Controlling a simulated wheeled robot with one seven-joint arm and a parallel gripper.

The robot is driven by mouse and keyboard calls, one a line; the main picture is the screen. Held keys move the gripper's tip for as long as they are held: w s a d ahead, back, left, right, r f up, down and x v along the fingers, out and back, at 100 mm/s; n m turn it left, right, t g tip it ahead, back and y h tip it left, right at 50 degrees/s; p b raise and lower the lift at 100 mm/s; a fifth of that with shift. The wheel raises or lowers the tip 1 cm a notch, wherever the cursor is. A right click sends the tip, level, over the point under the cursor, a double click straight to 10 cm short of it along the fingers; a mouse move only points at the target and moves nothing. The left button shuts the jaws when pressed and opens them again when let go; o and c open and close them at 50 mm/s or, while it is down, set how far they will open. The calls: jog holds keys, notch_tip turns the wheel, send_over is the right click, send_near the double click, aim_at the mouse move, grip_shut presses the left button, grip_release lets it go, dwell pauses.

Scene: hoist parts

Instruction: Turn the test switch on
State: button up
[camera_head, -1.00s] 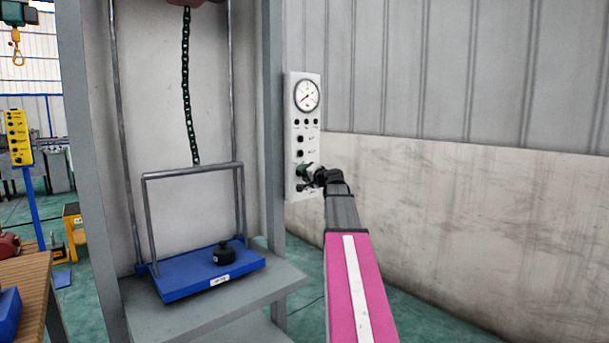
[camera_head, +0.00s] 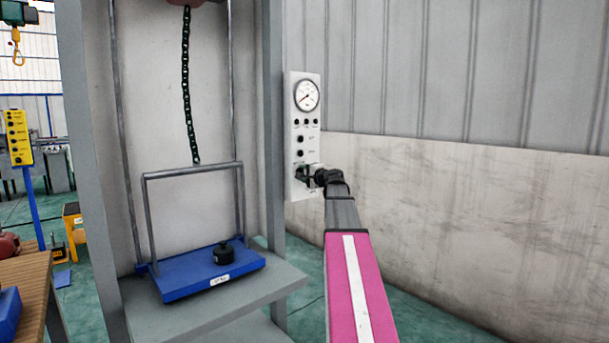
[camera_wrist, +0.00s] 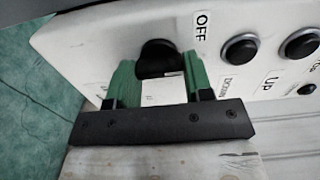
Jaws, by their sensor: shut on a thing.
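The test switch is a black rotary knob (camera_wrist: 157,56) on a white control panel (camera_head: 291,130). In the wrist view the knob sits between the green fingers of my gripper (camera_wrist: 159,68), which is shut on it. An OFF label (camera_wrist: 203,30) is on the panel beside the knob. Other lettering near the knob is partly hidden by the fingers, so I cannot read which position the switch is in. In the head view my gripper (camera_head: 304,174) is at the lower end of the panel and covers the switch.
A round gauge (camera_head: 306,95) and several black buttons (camera_head: 300,139) are above the switch. Left of the panel is a grey frame post (camera_head: 274,150), with a blue platform (camera_head: 185,284) on a shelf beyond it. The space right of my arm is clear up to the wall.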

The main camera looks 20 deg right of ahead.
jog(key=m, duration=0.6)
jog(key=shift+f, duration=0.15)
dwell(0.4)
jog(key=o, duration=0.9)
jog(key=shift+s, duration=0.1)
jog(key=v, duration=1)
jog(key=shift+s+d, duration=0.15)
jog(key=shift+s, duration=0.2)
